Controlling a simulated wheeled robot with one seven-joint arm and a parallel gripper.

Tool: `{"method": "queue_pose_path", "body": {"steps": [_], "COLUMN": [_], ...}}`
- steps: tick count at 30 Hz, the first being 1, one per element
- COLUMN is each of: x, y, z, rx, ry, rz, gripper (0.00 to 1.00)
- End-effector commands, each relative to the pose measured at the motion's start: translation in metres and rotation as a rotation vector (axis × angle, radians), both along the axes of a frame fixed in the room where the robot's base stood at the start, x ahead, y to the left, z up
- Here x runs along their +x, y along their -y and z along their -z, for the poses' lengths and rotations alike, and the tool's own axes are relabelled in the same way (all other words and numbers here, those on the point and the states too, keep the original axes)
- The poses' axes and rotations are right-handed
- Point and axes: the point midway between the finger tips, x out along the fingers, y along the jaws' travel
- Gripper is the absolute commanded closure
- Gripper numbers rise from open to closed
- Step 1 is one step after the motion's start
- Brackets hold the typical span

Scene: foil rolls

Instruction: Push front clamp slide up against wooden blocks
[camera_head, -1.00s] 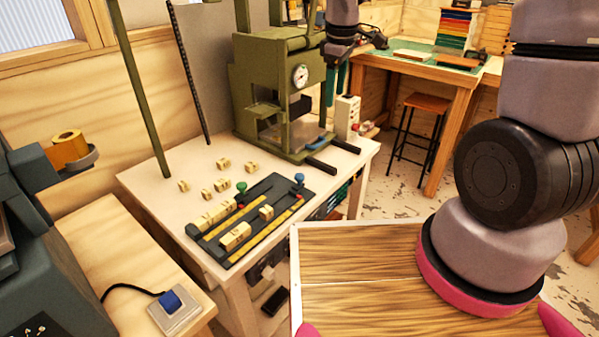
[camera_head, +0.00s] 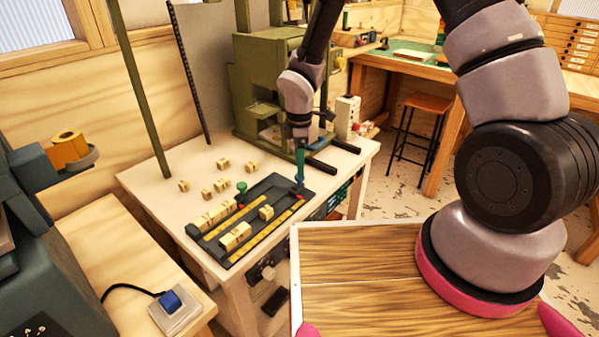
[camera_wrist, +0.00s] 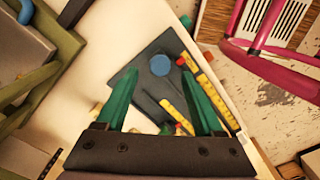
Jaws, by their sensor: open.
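The dark clamp tray (camera_head: 276,188) lies on the pale table, with yellow scales along its channels. Wooden blocks (camera_head: 236,236) stand in its front channel, a smaller one (camera_head: 266,212) a little apart from them. More blocks (camera_head: 212,216) form a row in the back channel. The blue knob (camera_wrist: 160,64) of the front clamp slide shows in the wrist view, at the tray's far right end, apart from the blocks. My gripper (camera_head: 300,180) is above this end, its green fingers open. In the wrist view the gripper (camera_wrist: 160,88) has the blue knob ahead between its fingers.
A green knob (camera_head: 241,186) stands at the back channel. Several loose wooden blocks (camera_head: 222,185) lie on the table behind the tray. A green press (camera_head: 262,90) with a gauge stands at the table's back right, close to my arm. The wooden stool (camera_head: 424,104) is farther right.

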Motion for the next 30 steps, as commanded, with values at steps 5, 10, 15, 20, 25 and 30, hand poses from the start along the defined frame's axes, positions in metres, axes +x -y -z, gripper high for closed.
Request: {"method": "queue_pose_path", "body": {"steps": [5, 10, 15, 20, 25, 30], "x": [-0.001, 0.0, 0.0, 0.0, 0.0, 0.0], "y": [0.0, 0.0, 0.0, 0.0, 0.0, 0.0], "z": [0.026, 0.036, 0.037, 0.036, 0.036, 0.036], "rx": [-0.001, 0.0, 0.0, 0.0, 0.0, 0.0], "ry": [-0.001, 0.001, 0.001, 0.001, 0.001, 0.001], "rz": [-0.001, 0.0, 0.001, 0.001, 0.001, 0.001], "gripper": [0.31, 0.31, 0.31, 0.54, 1.0, 1.0]}}
